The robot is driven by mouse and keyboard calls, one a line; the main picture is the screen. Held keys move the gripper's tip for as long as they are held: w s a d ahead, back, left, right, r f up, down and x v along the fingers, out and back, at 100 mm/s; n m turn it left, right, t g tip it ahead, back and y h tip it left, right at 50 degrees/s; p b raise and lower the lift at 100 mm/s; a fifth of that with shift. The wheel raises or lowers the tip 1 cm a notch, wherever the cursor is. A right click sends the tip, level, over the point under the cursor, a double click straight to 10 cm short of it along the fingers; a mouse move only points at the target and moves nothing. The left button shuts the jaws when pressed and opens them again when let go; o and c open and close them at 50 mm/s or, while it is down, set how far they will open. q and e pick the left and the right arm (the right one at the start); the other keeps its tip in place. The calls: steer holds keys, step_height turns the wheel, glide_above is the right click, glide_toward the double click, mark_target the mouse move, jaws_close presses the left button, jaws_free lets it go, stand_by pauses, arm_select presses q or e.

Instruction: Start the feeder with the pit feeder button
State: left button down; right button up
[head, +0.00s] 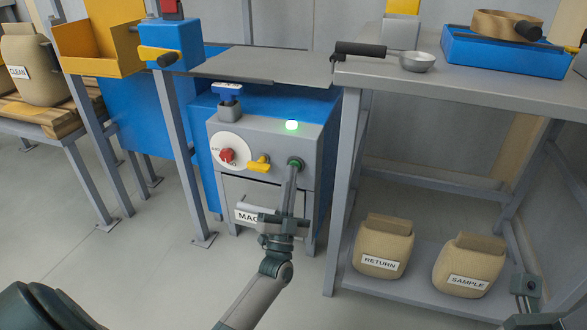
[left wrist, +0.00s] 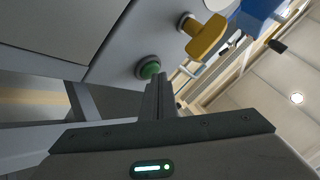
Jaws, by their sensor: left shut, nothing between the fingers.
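A grey control box stands at the centre of the head view. A green button (head: 299,162) in a dark ring is on the right of its front face; the button also shows in the left wrist view (left wrist: 149,69). My left gripper (head: 292,172) is shut and empty, its fingertips right at the button and partly covering it. In the left wrist view the closed fingers (left wrist: 158,82) reach up beside the button; I cannot tell whether they touch it. A green lamp (head: 291,125) glows on top of the box. Part of my right gripper (head: 525,289) shows at the lower right; its fingers are unclear.
Left of the button are a yellow handle (head: 259,164) and a red knob (head: 227,155) on a white dial. A blue handle (head: 229,89) stands on top. A grey table (head: 480,90) stands right, with RETURN (head: 383,248) and SAMPLE (head: 469,267) sacks below. Floor in front is clear.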

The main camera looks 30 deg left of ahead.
arm_select(q)
steer(key=shift+s, duration=0.1)
stand_by(0.5)
steer(key=shift+s+d+p, duration=0.25)
steer(key=shift+s+p, duration=0.45)
steer(key=shift+s, duration=0.1)
steer(key=s+p, duration=0.1)
steer(key=s, duration=0.1)
steer(key=s+d+p, duration=0.1)
steer(key=s, duration=0.2)
steer(key=shift+p, duration=0.4)
steer(key=shift+d, duration=0.15)
